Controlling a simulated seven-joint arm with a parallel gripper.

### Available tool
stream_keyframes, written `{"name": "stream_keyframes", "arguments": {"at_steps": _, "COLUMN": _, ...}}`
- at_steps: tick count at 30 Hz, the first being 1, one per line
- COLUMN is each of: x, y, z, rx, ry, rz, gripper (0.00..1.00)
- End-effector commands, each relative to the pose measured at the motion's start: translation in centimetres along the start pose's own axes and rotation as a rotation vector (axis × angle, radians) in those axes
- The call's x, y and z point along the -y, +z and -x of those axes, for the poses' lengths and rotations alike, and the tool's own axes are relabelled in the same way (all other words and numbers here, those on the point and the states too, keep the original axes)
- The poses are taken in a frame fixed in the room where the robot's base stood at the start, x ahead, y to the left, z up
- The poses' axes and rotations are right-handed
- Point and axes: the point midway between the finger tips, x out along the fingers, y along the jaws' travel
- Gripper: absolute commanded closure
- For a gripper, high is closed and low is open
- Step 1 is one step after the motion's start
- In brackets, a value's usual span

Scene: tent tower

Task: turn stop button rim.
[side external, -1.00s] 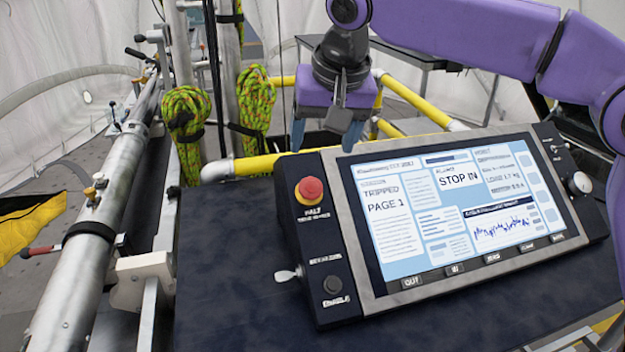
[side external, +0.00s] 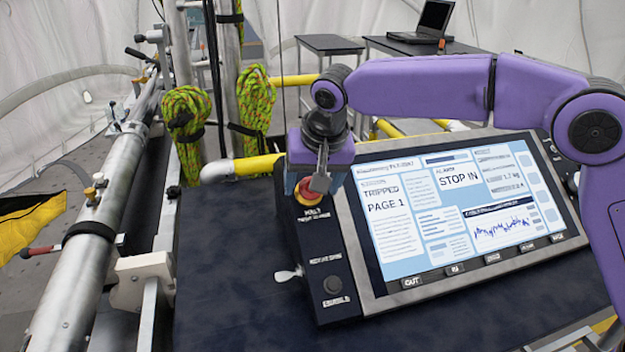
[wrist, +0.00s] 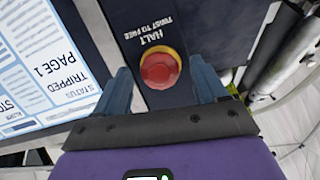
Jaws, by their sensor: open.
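The red stop button (side external: 306,196) with a yellow rim sits at the upper left of the control panel (side external: 345,235). In the side view my gripper (side external: 318,188) is lowered over it and hides much of it. In the wrist view the red button (wrist: 160,68) lies between the two blue fingers of my gripper (wrist: 163,88), which are open. A gap shows between each finger and the button. Whether the fingertips are level with the rim I cannot tell. The label by the button reads "HALT TWIST TO FREE".
The panel's screen (side external: 450,205) reads "TRIPPED PAGE 1" and "STOP IN". Below the button are a key (side external: 288,274) at the panel's left edge and a dark knob (side external: 332,285). Metal poles (side external: 95,225) and coiled ropes (side external: 186,125) stand to the left.

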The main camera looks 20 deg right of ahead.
Motion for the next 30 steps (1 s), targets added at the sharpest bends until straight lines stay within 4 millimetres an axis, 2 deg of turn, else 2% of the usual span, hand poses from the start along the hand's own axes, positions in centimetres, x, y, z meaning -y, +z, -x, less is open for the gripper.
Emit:
{"name": "stream_keyframes", "arguments": {"at_steps": 2, "x": -0.01, "y": 0.00, "z": 0.01, "rx": 0.000, "ry": 0.000, "rz": 0.000, "gripper": 0.32}}
{"name": "stream_keyframes", "arguments": {"at_steps": 6, "x": 0.00, "y": 0.00, "z": 0.03, "rx": 0.000, "ry": 0.000, "rz": 0.000, "gripper": 0.77}}
{"name": "stream_keyframes", "arguments": {"at_steps": 7, "x": 0.00, "y": 0.00, "z": 0.03, "rx": 0.000, "ry": 0.000, "rz": 0.000, "gripper": 0.85}}
{"name": "stream_keyframes", "arguments": {"at_steps": 17, "x": -0.04, "y": 0.01, "z": 0.06, "rx": 0.000, "ry": -0.007, "rz": -0.037, "gripper": 0.85}}
{"name": "stream_keyframes", "arguments": {"at_steps": 30, "x": -0.18, "y": 0.05, "z": 0.07, "rx": 0.000, "ry": -0.069, "rz": -0.322, "gripper": 0.85}}
